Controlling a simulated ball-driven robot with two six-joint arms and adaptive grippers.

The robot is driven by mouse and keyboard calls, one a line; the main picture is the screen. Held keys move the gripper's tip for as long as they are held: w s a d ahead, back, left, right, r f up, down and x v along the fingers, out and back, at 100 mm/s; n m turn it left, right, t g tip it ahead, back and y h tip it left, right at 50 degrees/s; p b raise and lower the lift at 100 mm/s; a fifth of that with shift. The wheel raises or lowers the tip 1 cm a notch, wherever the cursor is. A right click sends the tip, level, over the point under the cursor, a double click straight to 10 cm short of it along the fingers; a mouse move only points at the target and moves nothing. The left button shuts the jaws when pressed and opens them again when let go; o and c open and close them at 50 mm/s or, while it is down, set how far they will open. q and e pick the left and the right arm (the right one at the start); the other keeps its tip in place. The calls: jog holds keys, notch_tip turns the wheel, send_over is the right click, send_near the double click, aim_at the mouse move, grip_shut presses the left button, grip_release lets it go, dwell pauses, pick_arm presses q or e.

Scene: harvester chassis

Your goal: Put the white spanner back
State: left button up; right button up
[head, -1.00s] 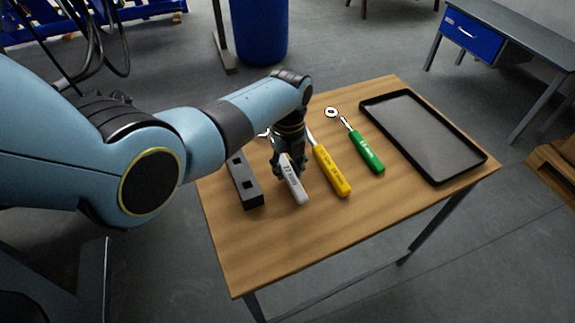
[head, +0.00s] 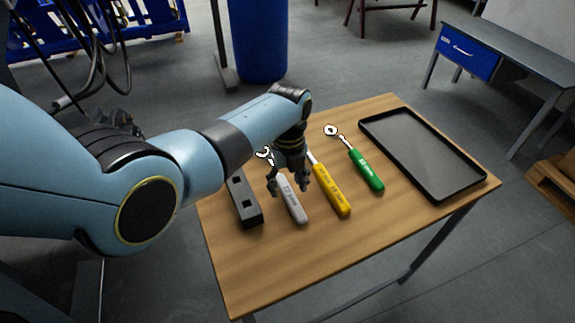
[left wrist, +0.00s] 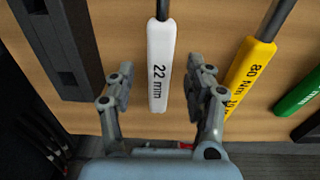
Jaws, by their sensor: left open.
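The white spanner (head: 293,205) lies on the wooden table between a dark grey block and a yellow-handled tool. Its pale jaw end (head: 264,152) shows behind my left gripper, and part of its length is hidden by that gripper. My left gripper (head: 288,190) is open over the upper part of the white handle. In the left wrist view my left gripper (left wrist: 160,72) has one finger on each side of the white handle (left wrist: 160,60), marked 22 mm, with gaps on both sides. My right gripper is not in view.
The dark grey block (head: 244,203) with square holes lies close on the left. The yellow-handled tool (head: 330,190) and a green-handled tool (head: 366,171) lie to the right. A black tray (head: 425,150) is at the table's right. The table's front (head: 300,265) is clear.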

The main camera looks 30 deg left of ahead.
pick_arm(q)
notch_tip(320, 180, up, 11)
jog(key=shift+w, duration=0.15)
jog(key=shift+f, duration=0.15)
dwell(0.4)
